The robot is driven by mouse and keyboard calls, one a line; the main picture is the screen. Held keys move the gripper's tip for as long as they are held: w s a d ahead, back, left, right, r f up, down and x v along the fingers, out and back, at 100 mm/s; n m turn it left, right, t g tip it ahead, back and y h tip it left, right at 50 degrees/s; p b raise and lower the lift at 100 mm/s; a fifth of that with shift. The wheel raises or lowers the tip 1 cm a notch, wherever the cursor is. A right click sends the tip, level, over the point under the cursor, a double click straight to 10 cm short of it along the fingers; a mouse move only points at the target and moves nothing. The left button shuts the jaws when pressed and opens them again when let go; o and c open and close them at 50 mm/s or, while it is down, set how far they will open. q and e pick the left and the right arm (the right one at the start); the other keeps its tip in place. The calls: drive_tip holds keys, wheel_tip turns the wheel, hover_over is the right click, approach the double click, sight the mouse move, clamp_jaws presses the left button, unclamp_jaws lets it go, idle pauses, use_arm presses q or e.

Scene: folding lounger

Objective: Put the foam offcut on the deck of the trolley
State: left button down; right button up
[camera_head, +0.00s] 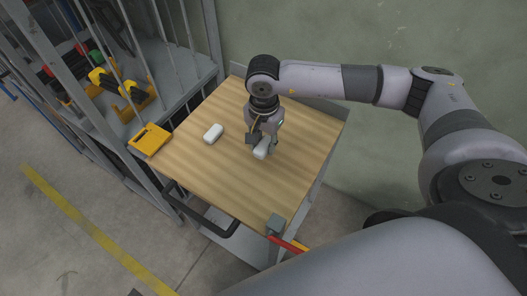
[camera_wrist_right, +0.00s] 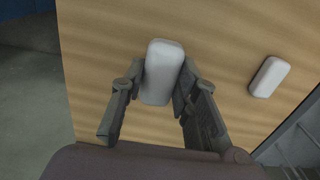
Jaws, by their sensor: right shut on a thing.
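A wood-topped trolley (camera_head: 195,173) with a dark push handle stands in the middle of the head view. My right gripper (camera_head: 261,147) is over its top, pointing down, shut on a white rounded block (camera_head: 260,153) that looks like the foam offcut. In the right wrist view the block (camera_wrist_right: 162,72) sits between the two fingers. I cannot tell whether it touches the wood. A second, similar white block (camera_head: 213,133) lies on the top to the left; it also shows in the wrist view (camera_wrist_right: 269,76). My left gripper is out of view.
A yellow item (camera_head: 150,139) lies at the trolley's left edge. A metal rack (camera_head: 185,75) with yellow, red and green items stands at the back left. A red-handled fitting (camera_head: 284,240) is at the near corner. Bare wood lies around both blocks.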

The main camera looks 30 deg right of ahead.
sight(264, 163)
wheel_tip(264, 163, down, 6)
drive_tip(key=shift+r+p, duration=0.15)
drive_tip(key=shift+p, duration=0.3)
drive_tip(key=shift+f, duration=0.25)
drive_tip(key=shift+f+b, duration=0.2)
drive_tip(key=shift+b, duration=0.1)
drive_tip(key=o, duration=0.8)
drive_tip(key=shift+r, duration=0.1)
